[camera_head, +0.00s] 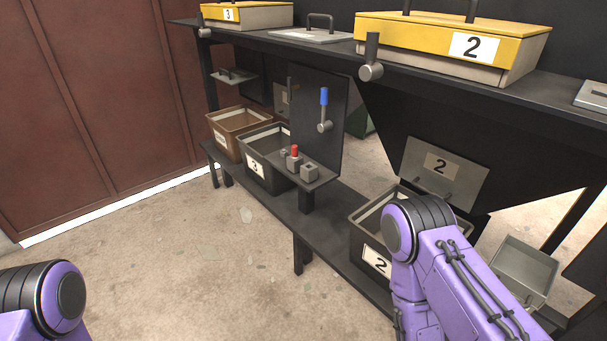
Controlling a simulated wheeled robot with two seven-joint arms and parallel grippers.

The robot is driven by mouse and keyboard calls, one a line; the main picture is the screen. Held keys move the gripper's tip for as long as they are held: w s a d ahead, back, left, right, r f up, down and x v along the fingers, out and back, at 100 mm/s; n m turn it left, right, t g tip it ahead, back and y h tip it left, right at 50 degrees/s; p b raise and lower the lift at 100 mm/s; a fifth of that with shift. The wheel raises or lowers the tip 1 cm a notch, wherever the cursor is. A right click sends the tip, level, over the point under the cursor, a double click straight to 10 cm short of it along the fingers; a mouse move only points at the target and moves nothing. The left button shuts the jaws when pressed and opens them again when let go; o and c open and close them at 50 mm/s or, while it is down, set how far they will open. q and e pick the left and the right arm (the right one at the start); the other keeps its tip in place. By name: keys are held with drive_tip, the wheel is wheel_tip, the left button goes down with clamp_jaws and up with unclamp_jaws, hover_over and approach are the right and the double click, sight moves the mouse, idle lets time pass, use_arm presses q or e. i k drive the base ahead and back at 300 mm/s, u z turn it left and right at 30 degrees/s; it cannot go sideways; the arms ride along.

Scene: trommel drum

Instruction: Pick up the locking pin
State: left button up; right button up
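A small red-topped piece (295,151), which looks like the locking pin, stands upright at a grey block on a small dark ledge (318,181). Whether it sits in the block or beside it is too small to tell. A second grey block (309,171) with a dark hole is to its right, and a small grey piece is to its left. Only a purple and black joint of my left arm shows at the bottom left. My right arm crosses the lower right, well to the right of the red-topped piece. Neither gripper's fingertips show.
A blue-handled lever (324,98) is on the dark panel behind the ledge. Bin 3 (256,169), a brown bin (227,133) and bin 2 (366,252) stand on the low shelf. Yellow-lidded boxes (430,32) line the upper deck. The floor at front left is clear.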

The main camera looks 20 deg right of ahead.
sight(295, 154)
drive_tip(key=z, duration=0.05)
drive_tip(key=k, duration=0.6)
drive_tip(key=u, duration=1.2)
drive_tip(key=i, duration=1.7)
drive_tip(key=z, duration=0.9)
drive_tip(key=i, duration=0.6)
drive_tip(key=z, duration=0.7)
